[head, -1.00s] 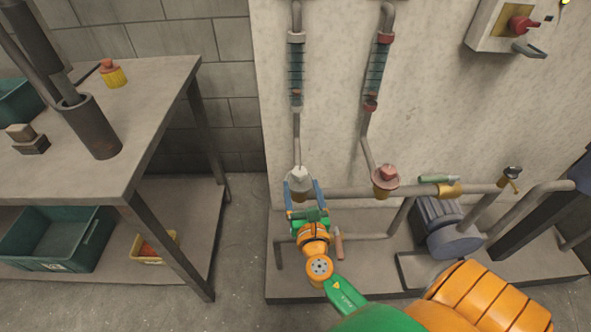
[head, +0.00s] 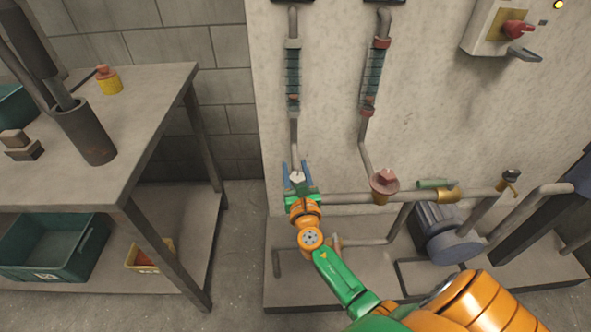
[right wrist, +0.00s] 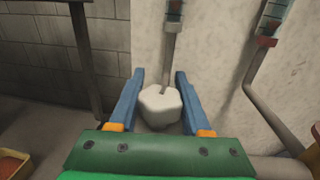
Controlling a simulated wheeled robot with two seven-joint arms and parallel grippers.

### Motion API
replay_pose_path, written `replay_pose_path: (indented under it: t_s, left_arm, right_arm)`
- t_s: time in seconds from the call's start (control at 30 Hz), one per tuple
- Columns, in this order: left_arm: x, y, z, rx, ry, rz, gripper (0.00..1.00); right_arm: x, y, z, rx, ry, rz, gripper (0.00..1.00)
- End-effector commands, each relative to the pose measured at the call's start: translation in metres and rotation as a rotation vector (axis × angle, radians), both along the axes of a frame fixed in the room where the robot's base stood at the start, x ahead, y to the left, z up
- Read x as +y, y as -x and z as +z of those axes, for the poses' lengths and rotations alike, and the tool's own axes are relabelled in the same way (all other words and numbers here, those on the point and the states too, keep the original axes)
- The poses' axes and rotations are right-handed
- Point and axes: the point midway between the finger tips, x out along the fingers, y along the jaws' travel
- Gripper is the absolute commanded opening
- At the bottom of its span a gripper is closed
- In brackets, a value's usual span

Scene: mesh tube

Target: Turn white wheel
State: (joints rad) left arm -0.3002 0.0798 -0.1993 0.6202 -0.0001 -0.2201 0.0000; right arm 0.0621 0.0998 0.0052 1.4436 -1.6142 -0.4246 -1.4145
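The white wheel (head: 297,178) is on the pipework at the foot of the left glass tube. It also shows in the right wrist view (right wrist: 160,104), between the two blue fingers. My right gripper (head: 298,168) is open, with one finger on each side of the wheel. In the right wrist view a gap shows between each finger and the wheel, and the tips reach slightly past it. My left gripper is not in either view.
A red wheel (head: 384,182) sits on the same pipe to the right. A green-handled valve (head: 436,184) and a grey motor (head: 446,232) are further right. A grey wall panel (head: 330,120) stands close behind. A workbench (head: 160,95) is at the left.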

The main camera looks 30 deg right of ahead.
Motion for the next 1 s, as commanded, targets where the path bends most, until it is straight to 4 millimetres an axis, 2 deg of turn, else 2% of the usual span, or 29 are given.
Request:
replay_pose_path:
  t_s: [0.03,0.1,0.33,0.57,0.77,1.0]
  left_arm:
    - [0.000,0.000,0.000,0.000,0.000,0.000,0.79]
    - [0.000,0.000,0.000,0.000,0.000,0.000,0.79]
    - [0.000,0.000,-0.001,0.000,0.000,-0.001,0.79]
    - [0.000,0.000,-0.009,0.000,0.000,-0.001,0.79]
    - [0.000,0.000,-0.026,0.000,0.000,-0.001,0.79]
    - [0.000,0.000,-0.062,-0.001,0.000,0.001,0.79]
  right_arm:
    - [0.000,0.000,0.000,0.000,0.000,0.000,0.16]
    - [0.000,0.000,0.000,0.000,0.000,0.000,0.00]
    - [0.000,0.000,-0.001,0.001,0.002,0.017,0.00]
    - [0.003,-0.001,-0.003,0.001,0.004,0.125,0.00]
    - [0.007,-0.002,-0.006,0.003,0.009,0.296,0.00]
    - [0.015,-0.002,-0.010,0.004,0.006,0.502,0.00]
